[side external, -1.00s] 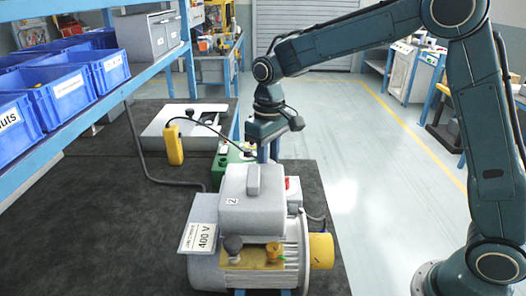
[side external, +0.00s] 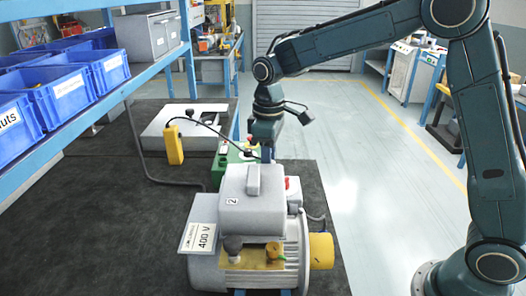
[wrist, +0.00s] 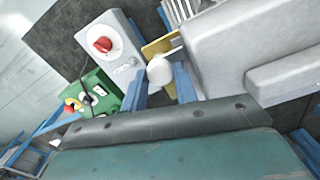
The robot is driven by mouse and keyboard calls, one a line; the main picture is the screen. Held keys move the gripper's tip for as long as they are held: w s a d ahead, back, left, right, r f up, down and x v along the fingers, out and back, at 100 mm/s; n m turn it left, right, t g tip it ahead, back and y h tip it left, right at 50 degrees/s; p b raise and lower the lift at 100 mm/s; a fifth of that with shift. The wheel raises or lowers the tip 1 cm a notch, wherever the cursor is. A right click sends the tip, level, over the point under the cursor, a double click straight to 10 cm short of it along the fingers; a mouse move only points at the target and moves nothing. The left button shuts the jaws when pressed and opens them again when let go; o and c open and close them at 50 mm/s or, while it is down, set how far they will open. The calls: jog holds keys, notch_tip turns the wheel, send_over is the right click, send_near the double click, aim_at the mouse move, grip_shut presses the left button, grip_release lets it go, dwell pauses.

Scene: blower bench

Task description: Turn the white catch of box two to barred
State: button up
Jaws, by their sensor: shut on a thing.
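Box two (side external: 258,205) is the grey box marked 2, on top of the motor in the side view. Its grey side fills the upper right of the wrist view (wrist: 215,45). The white catch (wrist: 160,71) sits beside it, near a yellow plate (wrist: 160,46). My gripper (wrist: 160,76) has one blue finger on each side of the catch and is shut on it. In the side view my gripper (side external: 266,150) points down behind box two, which hides the fingertips and the catch. I cannot tell which setting the catch is at.
A red knob on a grey housing (wrist: 104,45) stands close to my fingers. A green box (wrist: 96,103) with coloured buttons lies behind the motor. A yellow pendant (side external: 174,144) stands by a grey case (side external: 205,112). Blue bins (side external: 70,92) line the left shelf.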

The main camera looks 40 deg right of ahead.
jog(key=o, duration=1)
jog(key=shift+r, duration=0.15)
notch_tip(320, 180, up, 14)
jog(key=shift+f, duration=0.15)
jog(key=s+d+r+m+t, duration=0.2)
jog(key=s+d+m+t, duration=0.15)
jog(key=s, duration=1.05)
jog(key=s+d+f+m, duration=0.1)
jog(key=s+f, duration=0.1)
jog(key=s, duration=0.2)
jog(key=s+f+t, duration=0.1)
jog(key=s+f, duration=0.1)
jog(key=s, duration=0.2)
jog(key=s+d+f+m+t, duration=0.1)
jog(key=s+f, duration=0.2)
jog(key=s, duration=0.2)
jog(key=shift+s+d+m, duration=0.1)
jog(key=shift+d+m, duration=0.2)
jog(key=shift+m, duration=0.05)
